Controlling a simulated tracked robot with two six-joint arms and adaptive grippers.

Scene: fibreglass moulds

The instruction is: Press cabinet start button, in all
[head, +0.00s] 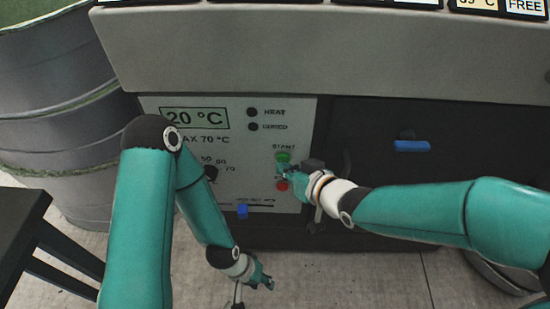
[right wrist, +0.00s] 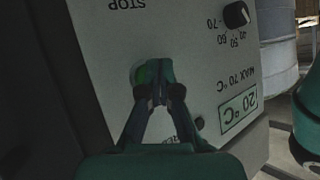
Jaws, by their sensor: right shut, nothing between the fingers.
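The cabinet's pale control panel (head: 222,136) carries a green button (head: 283,157) under the label START. A red button (head: 282,185) sits just below it. My right gripper (head: 284,169) is shut and empty, its tips at the green button. In the right wrist view the shut fingertips (right wrist: 157,70) overlap the edge of the green button (right wrist: 139,76) and partly hide it. Whether they touch or press it I cannot tell. My left gripper (head: 265,279) hangs low in front of the cabinet, away from the panel; its finger opening is too small to judge.
The panel display (head: 194,118) reads 20 °C, with unlit HEAT and CURED lamps beside it. A black knob (head: 211,173) and a blue slider (head: 242,211) are on the panel. A blue handle (head: 411,146) is at right. A grey drum (head: 60,90) and black table (head: 20,215) stand left.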

